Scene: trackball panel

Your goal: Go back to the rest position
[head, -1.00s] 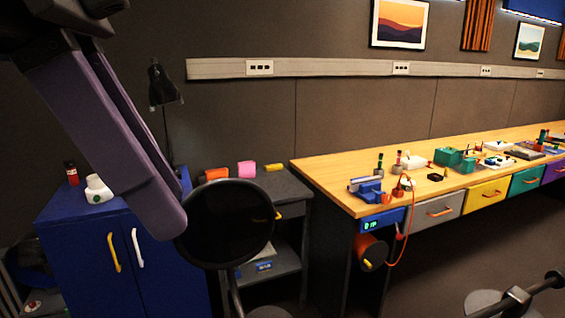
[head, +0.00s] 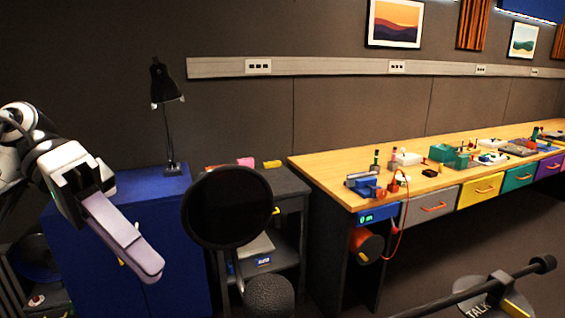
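My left gripper (head: 146,262) is at the lower left of the head view, in front of the blue cabinet (head: 180,225). Its long pale purple fingers point down and to the right. They overlap from this angle, so I cannot tell whether they are apart or together. I see nothing held at their tips. My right gripper is out of view. No trackball panel can be made out.
A round dark disc (head: 227,207) on a stalk and a dark foam ball (head: 268,296) stand right of my gripper. A dark boom (head: 470,292) crosses the lower right. Beyond, a long wooden workbench (head: 330,166) holds tools. A black lamp (head: 166,85) stands behind.

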